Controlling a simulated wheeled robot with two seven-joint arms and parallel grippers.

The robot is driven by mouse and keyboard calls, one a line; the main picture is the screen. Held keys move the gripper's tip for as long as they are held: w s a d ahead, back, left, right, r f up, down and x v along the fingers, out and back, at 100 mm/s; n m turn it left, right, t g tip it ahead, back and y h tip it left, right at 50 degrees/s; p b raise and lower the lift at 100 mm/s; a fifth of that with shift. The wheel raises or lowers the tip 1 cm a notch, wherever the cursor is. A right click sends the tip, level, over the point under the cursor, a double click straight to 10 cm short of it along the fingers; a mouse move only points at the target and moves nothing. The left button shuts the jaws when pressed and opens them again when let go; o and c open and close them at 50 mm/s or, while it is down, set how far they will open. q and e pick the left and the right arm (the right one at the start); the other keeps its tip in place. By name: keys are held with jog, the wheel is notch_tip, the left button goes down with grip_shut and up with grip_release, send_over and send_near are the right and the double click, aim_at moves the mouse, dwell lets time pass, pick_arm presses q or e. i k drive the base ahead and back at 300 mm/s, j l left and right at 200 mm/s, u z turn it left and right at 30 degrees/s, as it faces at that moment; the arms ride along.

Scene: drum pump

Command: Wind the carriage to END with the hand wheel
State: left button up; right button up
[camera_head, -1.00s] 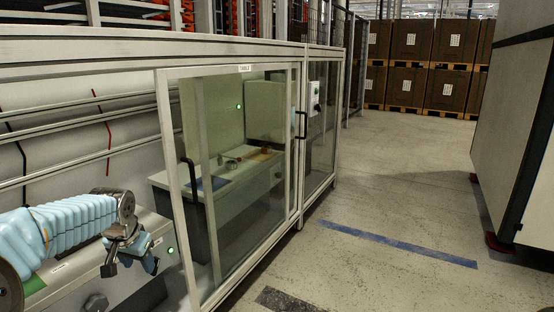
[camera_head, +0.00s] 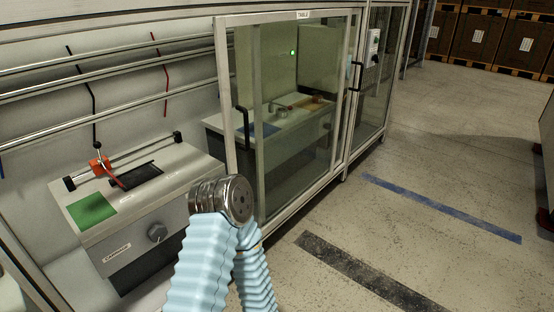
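A red-orange carriage block (camera_head: 101,166) sits on a rail on top of the grey bench unit (camera_head: 190,158) at the left, nearer the rail's left end. A dark hose rises from it, and a red part slants down to its right. A blue-sleeved arm of mine, bent at a metal joint, stands right of the unit. Neither gripper shows.
A green patch (camera_head: 91,209) and a dark recessed plate (camera_head: 137,175) are on the unit's top. A framed glass door (camera_head: 300,130) stands right of the unit, with another bench behind it. The floor at the right is open, with a blue stripe (camera_head: 440,207).

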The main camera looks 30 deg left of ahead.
aim_at(158, 232)
jog(key=u, duration=1.9)
